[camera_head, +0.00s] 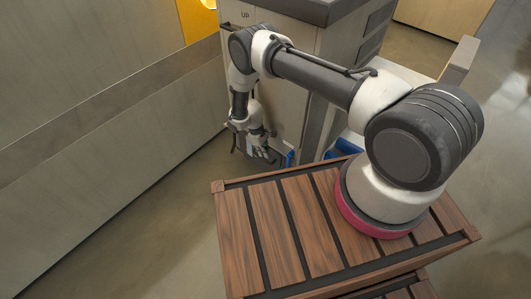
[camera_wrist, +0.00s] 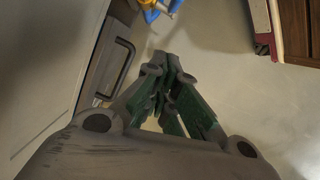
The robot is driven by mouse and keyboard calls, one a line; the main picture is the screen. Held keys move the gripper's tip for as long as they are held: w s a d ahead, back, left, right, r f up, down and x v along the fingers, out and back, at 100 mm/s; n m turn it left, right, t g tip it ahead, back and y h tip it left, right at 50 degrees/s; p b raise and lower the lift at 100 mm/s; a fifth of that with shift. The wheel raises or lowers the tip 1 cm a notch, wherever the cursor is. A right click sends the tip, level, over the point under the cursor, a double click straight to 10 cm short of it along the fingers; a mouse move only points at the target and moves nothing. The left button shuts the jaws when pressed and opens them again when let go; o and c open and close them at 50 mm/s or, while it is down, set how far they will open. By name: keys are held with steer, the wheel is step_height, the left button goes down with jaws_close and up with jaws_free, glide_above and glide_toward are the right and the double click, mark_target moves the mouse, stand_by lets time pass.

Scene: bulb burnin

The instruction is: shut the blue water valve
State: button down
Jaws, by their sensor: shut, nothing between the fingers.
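In the wrist view, a blue part (camera_wrist: 151,13) with some yellow and a pale grey piece beside it shows at the top edge, cut off by the frame. It may be the blue water valve, but too little shows to tell its position. My gripper (camera_wrist: 167,62) is shut and empty, with its fingertips below and apart from the blue part in the picture. In the head view, my gripper (camera_head: 264,156) hangs low beside the grey cabinet. A small blue piece (camera_head: 290,158) shows just right of it; whether they touch is unclear.
The grey cabinet (camera_head: 287,105) stands close behind my arm. A grey bar handle (camera_wrist: 120,68) is left of my gripper in the wrist view. A panelled wall (camera_head: 110,130) runs along the left. Another blue object (camera_head: 344,148) is partly hidden. Bare floor (camera_head: 165,215) lies at left.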

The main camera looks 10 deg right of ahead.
steer(key=s+d+f, duration=0.3)
steer(key=d+f, duration=0.1)
steer(key=f, duration=0.2)
steer(key=shift+s+f, duration=0.25)
steer(key=shift+s, duration=0.15)
